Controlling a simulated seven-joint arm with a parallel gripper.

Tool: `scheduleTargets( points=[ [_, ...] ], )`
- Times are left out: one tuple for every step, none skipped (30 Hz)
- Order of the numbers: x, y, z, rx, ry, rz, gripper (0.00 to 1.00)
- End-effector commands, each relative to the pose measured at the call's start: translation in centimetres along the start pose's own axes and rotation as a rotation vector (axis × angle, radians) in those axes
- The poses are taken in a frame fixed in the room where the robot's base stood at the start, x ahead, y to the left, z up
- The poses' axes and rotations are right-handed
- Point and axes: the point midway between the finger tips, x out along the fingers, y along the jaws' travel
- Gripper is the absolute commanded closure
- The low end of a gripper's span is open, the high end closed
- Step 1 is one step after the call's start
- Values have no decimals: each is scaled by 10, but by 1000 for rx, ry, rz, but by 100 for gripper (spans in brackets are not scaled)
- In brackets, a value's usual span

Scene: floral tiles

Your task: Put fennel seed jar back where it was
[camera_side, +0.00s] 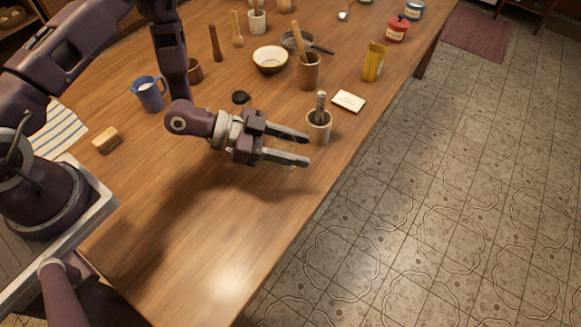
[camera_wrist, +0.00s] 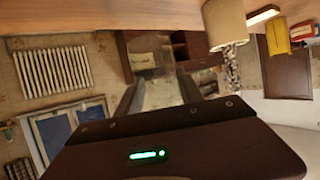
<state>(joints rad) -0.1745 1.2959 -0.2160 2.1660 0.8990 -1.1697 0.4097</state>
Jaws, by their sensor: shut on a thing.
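My gripper (camera_side: 307,150) is low over the table near its front edge, its fingers pointing right, just below and left of the stone mortar in the picture. Its fingers are parted around a faint, clear, glass-like thing (camera_side: 289,165), seemingly the fennel seed jar. Most of it is hidden by the near finger, and I see no label. In the wrist view, my fingers (camera_wrist: 160,84) are also parted, and what is between them is hard to make out. I cannot tell whether the jar touches the table.
The mortar with a pestle (camera_side: 318,128) stands right beside my fingertips. A white card (camera_side: 348,101), utensil crock (camera_side: 307,74), yellow packet (camera_side: 373,64), bowl (camera_side: 270,62) and blue jug (camera_side: 149,96) stand farther back. The near table (camera_side: 215,230) is clear; its edge drops to the tiled floor.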

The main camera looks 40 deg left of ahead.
Motion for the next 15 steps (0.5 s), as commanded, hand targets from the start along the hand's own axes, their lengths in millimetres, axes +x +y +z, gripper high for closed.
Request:
scheduleTargets(
  points=[
    [3, 1, 8, -1, 0, 1, 100],
    [5, 0, 12, -1, 0, 1, 100],
    [8, 0, 19, -1, -1, 1, 100],
    [10, 0, 25, -1, -1, 0, 100],
    [13, 1, 32, -2, -1, 1, 100],
    [16, 1, 39, -1, 0, 1, 100],
    [18, 1, 44, 0, 0, 1, 100],
    [20, 0, 48, 0, 1, 1, 100],
    [21, 0, 52, 0, 1, 1, 100],
    [22, 0, 53, 1, 1, 1, 100],
    [22, 0, 54, 1, 1, 1, 100],
    [22, 0, 54, 1, 1, 1, 100],
    [22, 0, 54, 1, 1, 1, 100],
    [22, 0, 54, 1, 1, 1, 100],
    [22, 0, 54, 1, 1, 1, 100]
  ],
)
